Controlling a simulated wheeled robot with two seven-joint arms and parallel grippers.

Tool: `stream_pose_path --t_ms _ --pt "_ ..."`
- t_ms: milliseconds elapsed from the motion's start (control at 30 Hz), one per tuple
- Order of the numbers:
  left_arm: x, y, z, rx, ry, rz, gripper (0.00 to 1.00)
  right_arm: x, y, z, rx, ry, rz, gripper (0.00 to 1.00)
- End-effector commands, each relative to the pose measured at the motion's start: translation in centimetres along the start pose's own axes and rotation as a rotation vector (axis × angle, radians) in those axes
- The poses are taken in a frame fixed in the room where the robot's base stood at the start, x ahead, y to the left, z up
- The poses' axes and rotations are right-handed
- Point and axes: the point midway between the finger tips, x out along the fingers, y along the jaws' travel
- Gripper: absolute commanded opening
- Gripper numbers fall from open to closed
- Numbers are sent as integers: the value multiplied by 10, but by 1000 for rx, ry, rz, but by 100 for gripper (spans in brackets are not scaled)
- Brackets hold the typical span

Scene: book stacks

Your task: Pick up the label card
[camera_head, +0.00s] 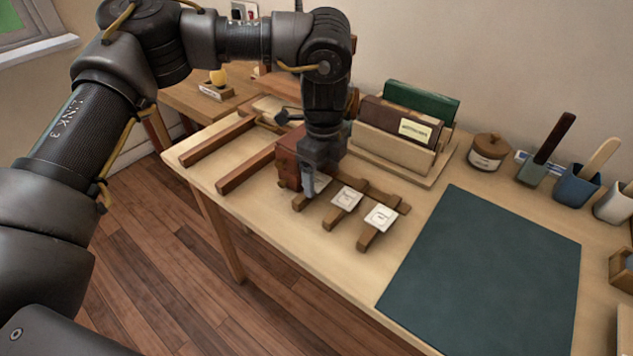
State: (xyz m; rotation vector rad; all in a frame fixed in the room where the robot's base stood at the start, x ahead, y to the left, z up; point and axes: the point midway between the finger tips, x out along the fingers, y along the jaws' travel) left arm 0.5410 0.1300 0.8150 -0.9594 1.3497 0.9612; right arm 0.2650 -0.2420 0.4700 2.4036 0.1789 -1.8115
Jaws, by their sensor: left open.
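Three small white label cards lie on a wooden rack with several short arms (368,238). The right card (381,217) and the middle card (347,198) show plainly, each with a dark mark. The left card (321,183) is partly hidden behind my left gripper (309,186). That gripper points down, with its jaws open, right at the left card. I cannot tell whether a finger touches the card. My right gripper is not in view.
A reddish-brown block (288,165) stands close to the left of my gripper. Behind is a wooden holder (392,150) with a brown, labelled book (398,122) and a green book (425,101). A dark mat (490,270) covers the right. Pots line the back right.

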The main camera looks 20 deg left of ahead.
Motion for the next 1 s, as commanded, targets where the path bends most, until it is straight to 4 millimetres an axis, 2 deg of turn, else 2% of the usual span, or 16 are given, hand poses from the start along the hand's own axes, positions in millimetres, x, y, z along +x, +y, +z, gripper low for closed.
stream_pose_path --t_ms 100,533,900,1000 --pt "6 0 0 0 0 -1 76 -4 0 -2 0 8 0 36" --pt "7 0 -1 0 1 -1 76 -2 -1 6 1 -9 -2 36" --pt "7 0 0 0 1 -1 29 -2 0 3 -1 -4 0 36" --pt "7 0 0 0 1 -1 28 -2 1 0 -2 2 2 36"
